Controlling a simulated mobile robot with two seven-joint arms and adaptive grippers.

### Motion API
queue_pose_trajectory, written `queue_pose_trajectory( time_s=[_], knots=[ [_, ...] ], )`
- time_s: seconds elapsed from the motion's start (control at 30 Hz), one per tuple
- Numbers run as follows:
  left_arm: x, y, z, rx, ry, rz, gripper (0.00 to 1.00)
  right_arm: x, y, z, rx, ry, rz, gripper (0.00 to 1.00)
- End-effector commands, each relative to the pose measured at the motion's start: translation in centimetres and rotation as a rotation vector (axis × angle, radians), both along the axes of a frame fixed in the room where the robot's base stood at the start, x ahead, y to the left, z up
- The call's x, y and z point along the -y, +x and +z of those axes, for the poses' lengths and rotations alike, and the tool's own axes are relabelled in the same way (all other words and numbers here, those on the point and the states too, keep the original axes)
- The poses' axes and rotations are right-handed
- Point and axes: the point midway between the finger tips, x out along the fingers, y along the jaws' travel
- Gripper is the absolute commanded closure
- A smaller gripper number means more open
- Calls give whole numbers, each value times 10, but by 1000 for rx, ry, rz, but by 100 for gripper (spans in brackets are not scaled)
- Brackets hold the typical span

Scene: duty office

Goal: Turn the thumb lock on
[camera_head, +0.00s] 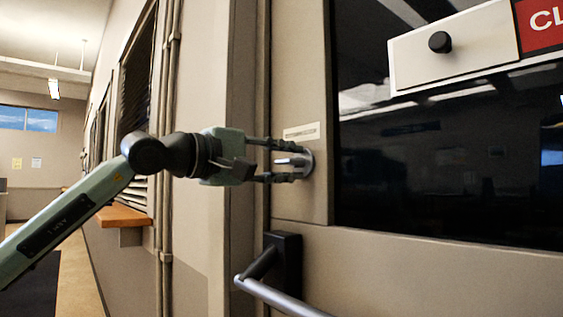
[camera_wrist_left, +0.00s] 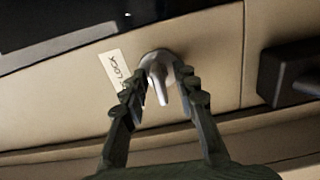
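The thumb lock (camera_head: 304,162) is a round metal piece with a short lever, set in the beige door frame beside the dark glass. In the head view its lever lies roughly level. It also shows in the left wrist view (camera_wrist_left: 158,68), with the lever between my fingers. My left gripper (camera_head: 294,161) is at the lock, one finger above the lever and one below, spread apart. In the left wrist view the fingers (camera_wrist_left: 160,80) stand on either side of the lever with gaps; firm contact cannot be made out. My right gripper is not in view.
A label (camera_head: 301,131) sits just above the lock; in the wrist view its text ends in "LOCK". A door handle (camera_head: 272,280) juts out below. A white panel with a black knob (camera_head: 440,42) is on the glass. A wooden ledge (camera_head: 122,216) sticks out at left.

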Motion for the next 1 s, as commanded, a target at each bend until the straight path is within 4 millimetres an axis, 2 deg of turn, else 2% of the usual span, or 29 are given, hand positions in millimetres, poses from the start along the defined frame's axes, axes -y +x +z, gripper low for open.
queue_pose_trajectory(
  time_s=[0.27, 1.0],
  knots=[
    [-2, -1, -1, 0, -1, 1, 71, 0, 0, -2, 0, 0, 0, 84],
    [-62, -44, -1, 0, -2, 2, 71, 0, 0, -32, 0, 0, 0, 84]
  ],
)
